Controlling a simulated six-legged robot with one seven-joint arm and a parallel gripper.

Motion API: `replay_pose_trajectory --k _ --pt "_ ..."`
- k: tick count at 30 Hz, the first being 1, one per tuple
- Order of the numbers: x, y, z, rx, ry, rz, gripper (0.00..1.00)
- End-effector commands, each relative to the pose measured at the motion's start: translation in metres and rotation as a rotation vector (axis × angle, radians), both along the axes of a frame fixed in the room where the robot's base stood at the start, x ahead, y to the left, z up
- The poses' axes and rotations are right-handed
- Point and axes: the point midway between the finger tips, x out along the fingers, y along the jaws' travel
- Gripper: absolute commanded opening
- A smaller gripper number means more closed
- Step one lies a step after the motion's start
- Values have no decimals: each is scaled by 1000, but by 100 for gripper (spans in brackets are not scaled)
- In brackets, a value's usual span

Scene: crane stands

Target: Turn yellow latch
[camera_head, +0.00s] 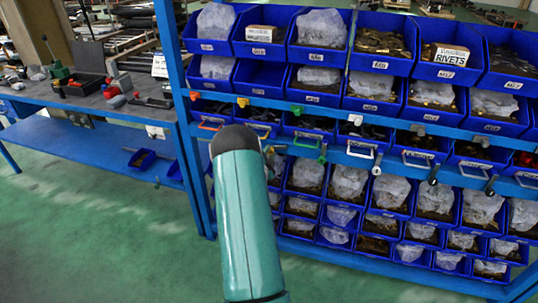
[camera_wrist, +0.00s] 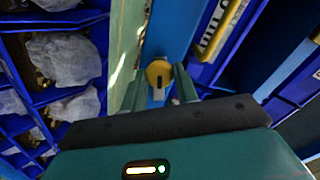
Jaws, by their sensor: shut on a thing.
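The yellow latch (camera_wrist: 159,71) is a round yellow knob with a dark slot, on a blue upright in the wrist view. My gripper (camera_wrist: 157,84) has one finger on each side of the latch and is shut on it. In the head view, a small yellow piece (camera_head: 243,102) shows on the blue rail just above my teal arm. My arm's dark end covers part of the rack there, and the fingers are hidden in that view.
A blue rack (camera_head: 462,132) holds rows of blue bins with bagged parts. Orange (camera_head: 194,96) and green (camera_head: 297,110) latches sit along the same rail, with handles below. A workbench (camera_head: 85,98) with tools stands at left. Green floor (camera_head: 80,220) is open at lower left.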

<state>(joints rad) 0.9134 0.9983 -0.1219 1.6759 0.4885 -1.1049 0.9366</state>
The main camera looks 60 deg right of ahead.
Motion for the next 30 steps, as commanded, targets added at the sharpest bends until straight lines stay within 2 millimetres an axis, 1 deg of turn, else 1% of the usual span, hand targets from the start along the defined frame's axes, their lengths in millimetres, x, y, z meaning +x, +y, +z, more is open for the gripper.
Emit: replay_pose_trajectory --k 6,12,19,29,30 --pt "1 1 -2 26 -140 1 7" --pt "1 1 -2 38 -215 1 7" --pt "1 1 -2 43 -246 3 7" --pt "1 2 -2 43 -247 3 7" --pt "1 2 -2 43 -247 3 36"
